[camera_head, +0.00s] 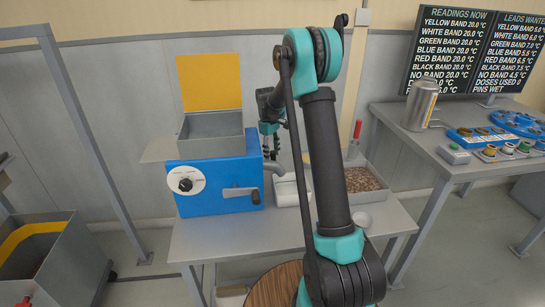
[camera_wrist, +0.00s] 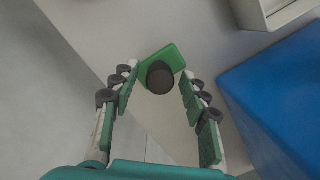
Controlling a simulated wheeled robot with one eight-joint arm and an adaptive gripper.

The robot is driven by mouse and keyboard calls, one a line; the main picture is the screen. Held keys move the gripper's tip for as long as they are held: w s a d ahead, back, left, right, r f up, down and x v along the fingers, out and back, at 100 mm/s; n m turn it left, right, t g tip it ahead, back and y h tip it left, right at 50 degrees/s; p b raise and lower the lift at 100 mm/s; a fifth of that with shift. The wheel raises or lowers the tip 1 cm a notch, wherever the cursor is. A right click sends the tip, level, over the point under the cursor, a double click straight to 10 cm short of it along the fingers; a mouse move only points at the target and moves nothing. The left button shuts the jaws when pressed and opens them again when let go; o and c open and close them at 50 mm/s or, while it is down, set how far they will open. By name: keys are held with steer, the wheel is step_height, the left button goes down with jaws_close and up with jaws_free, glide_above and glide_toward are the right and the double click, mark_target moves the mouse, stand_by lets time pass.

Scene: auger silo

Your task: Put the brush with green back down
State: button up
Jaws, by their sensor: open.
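The brush with the green back (camera_wrist: 165,58) shows in the wrist view as a green slab with a dark round knob (camera_wrist: 160,77) on it. It lies at a slant against a pale grey surface. My gripper (camera_wrist: 156,86) is open, with one finger on each side of the knob and a visible gap on both sides.
The blue machine has a dial, a front lever and an open hopper (camera_head: 213,131). A tray of brown grains (camera_head: 362,182) with a red-handled scoop (camera_head: 356,135) stands right on the grey table (camera_head: 215,240). The table's front left is clear. A side bench (camera_head: 430,155) holds a metal can.

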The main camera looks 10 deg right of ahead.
step_height(320, 180, up, 10)
steer(key=shift+w+a+r, duration=0.2)
steer(key=shift+w+a, duration=0.2)
steer(key=shift+a, duration=0.05)
